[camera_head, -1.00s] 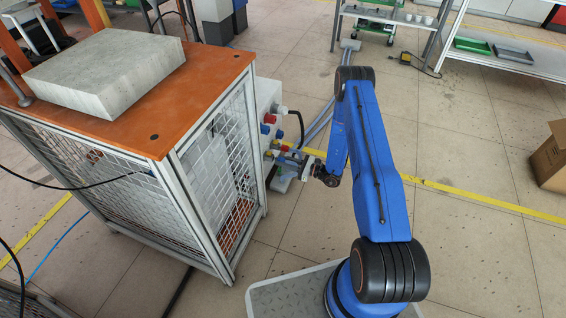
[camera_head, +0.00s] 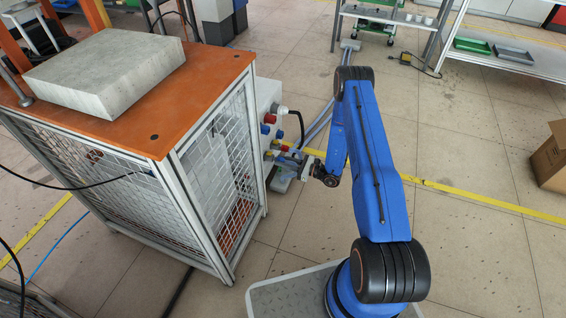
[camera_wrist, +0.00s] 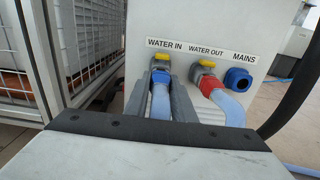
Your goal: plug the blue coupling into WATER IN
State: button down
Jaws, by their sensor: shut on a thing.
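In the wrist view my gripper (camera_wrist: 160,104) is shut on the blue coupling (camera_wrist: 161,78), its fingers on either side of it. The coupling sits right at the WATER IN port (camera_wrist: 161,65), under the yellow lever. It looks in line with the port and touching it, though the fingers partly hide the joint. A pale blue hose (camera_wrist: 160,104) runs back from the coupling between the fingers. In the head view my gripper (camera_head: 291,158) is at the side of the heater cabinet, and the coupling is too small to make out there.
To the right, a red coupling (camera_wrist: 209,85) with a hose is on WATER OUT, and a blue MAINS socket (camera_wrist: 238,79) is beyond it. A thick black cable (camera_wrist: 296,85) hangs at the far right. The caged cabinet frame (camera_wrist: 43,60) stands at the left.

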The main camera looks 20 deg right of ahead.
jog(key=shift+w+a, duration=0.25)
jog(key=shift+a, duration=0.1)
dwell(0.4)
jog(key=c, duration=1.4)
grip_release()
jog(key=shift+c, duration=0.2)
jog(key=shift+d, duration=0.1)
jog(key=v, duration=1.7)
